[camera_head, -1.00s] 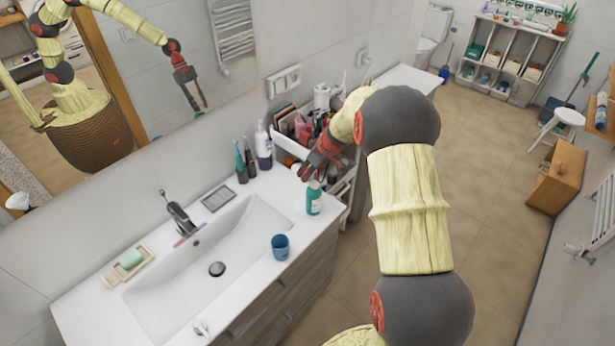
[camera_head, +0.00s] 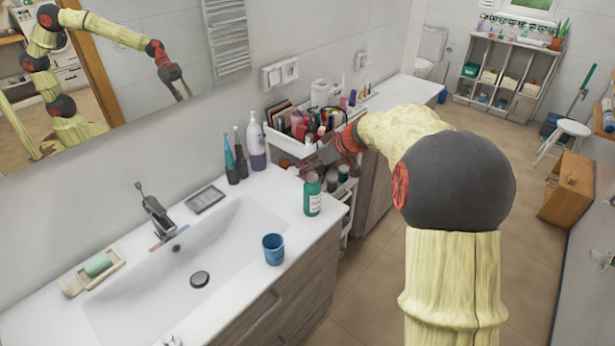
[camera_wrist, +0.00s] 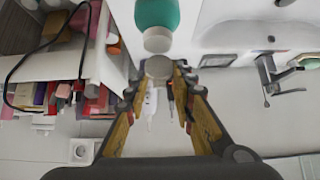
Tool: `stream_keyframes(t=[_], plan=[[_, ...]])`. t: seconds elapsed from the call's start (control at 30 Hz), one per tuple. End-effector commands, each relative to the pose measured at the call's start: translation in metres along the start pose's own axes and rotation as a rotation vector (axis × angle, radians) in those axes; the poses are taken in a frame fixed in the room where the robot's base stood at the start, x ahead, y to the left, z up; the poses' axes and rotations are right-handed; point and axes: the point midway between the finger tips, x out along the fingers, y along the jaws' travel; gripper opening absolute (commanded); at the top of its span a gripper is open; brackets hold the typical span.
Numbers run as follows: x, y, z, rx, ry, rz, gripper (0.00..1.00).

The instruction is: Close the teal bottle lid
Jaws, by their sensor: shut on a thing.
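The teal bottle (camera_head: 312,196) with a pale label stands upright on the right end of the white sink counter. In the wrist view the bottle (camera_wrist: 157,13) is at the top, with its pale round neck (camera_wrist: 157,41) towards me. My gripper (camera_wrist: 158,73) is shut on a small round whitish-grey lid (camera_wrist: 158,67), held between the fingertips. In that view the lid appears just below the bottle neck; I cannot tell whether they touch. In the head view my gripper (camera_head: 324,154) is above and behind the bottle, and the lid cannot be made out.
A white cart (camera_head: 285,142) full of cosmetics stands close behind my gripper. A blue cup (camera_head: 274,249) is on the counter's front edge. A pump bottle (camera_head: 257,146) and toothbrushes (camera_head: 239,160) stand by the wall. The sink (camera_head: 215,240) lies left.

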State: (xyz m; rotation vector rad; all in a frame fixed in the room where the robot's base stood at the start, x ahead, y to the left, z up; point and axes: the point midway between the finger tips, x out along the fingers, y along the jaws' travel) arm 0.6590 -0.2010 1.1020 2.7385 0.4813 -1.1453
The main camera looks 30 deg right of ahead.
Motion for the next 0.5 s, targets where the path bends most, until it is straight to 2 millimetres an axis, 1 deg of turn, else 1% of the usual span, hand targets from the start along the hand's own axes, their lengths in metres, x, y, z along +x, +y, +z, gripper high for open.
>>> stream_keyframes(t=[0.03, 0.5], plan=[[0.0056, 0.0002, 0.0085, 0.002, 0.013, 0.000, 0.00], [0.0011, -0.0001, 0.0132, 0.003, 0.167, -0.001, 0.00]])
